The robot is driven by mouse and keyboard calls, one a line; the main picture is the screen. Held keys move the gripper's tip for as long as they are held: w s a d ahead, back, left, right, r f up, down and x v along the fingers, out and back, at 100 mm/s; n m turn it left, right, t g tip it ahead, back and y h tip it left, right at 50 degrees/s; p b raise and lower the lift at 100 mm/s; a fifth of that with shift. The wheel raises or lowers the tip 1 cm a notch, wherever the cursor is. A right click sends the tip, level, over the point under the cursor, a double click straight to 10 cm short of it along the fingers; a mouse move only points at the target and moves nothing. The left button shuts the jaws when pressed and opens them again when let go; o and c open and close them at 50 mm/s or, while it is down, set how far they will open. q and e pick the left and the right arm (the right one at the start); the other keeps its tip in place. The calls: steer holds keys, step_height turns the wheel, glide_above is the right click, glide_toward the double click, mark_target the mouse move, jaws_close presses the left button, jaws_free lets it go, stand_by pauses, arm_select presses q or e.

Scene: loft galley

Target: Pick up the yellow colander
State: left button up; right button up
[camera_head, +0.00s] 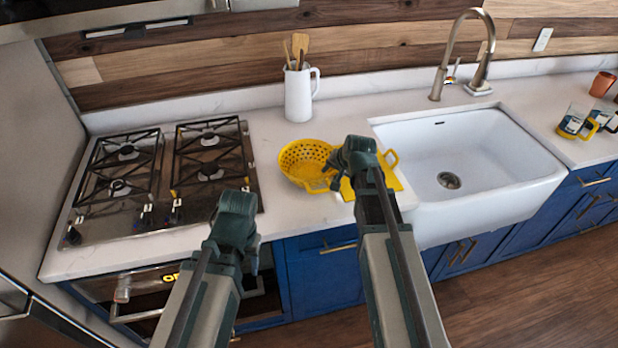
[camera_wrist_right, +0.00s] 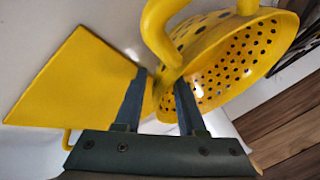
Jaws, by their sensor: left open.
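The yellow colander (camera_head: 303,160) rests on the white counter between the stove and the sink. A looped handle shows at its front. In the right wrist view, the perforated bowl (camera_wrist_right: 233,60) fills the upper right, with the handle loop in front of it. My right gripper (camera_head: 345,160) is at the colander's right side. Its fingers (camera_wrist_right: 160,78) are apart, with yellow of the colander showing between and beyond them; contact cannot be told. My left gripper (camera_head: 232,225) is open and empty, above the counter's front edge, near the stove.
A flat yellow board (camera_head: 391,180) lies right of the colander, partly behind my right arm. A white jug (camera_head: 298,95) with utensils stands behind. The black-grated stove (camera_head: 160,165) is left. The white sink (camera_head: 500,165) and tall faucet (camera_head: 485,70) are right, with glasses beyond.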

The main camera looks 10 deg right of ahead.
jaws_close()
stand_by(1.4)
